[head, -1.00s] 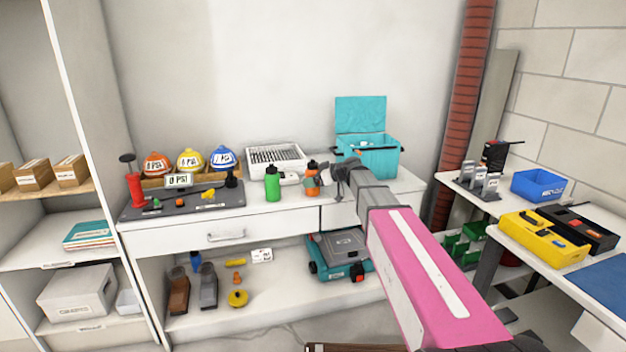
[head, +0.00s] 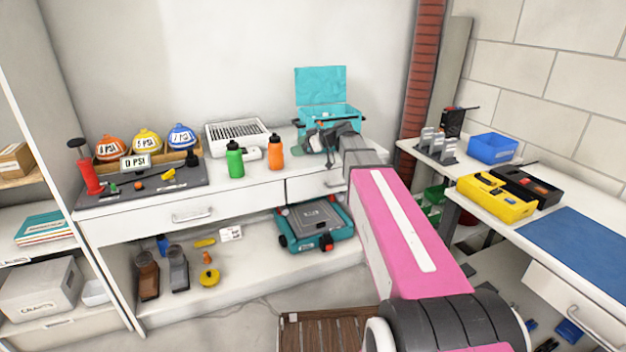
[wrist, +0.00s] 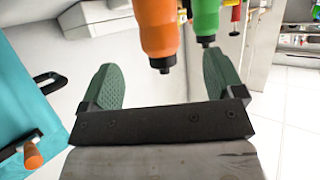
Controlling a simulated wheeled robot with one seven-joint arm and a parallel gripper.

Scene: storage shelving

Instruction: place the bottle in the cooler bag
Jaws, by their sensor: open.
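An orange bottle (head: 276,152) with a dark cap stands upright on the white counter. A green bottle (head: 234,160) stands to its left. The teal cooler bag (head: 320,72) is at the back right of the counter, lid raised; my gripper and arm hide much of its front. My gripper (head: 322,140) is open, right of the orange bottle and in front of the bag. In the wrist view, the green-padded fingers (wrist: 160,85) are spread and empty. The orange bottle (wrist: 157,28) and green bottle (wrist: 206,18) appear beyond them; the teal bag (wrist: 30,105) is at left.
A white wire rack (head: 238,137) stands behind the bottles. A teal case (head: 313,225) is on the lower shelf. The side table at right holds a blue bin (head: 493,149) and yellow toolbox (head: 495,197).

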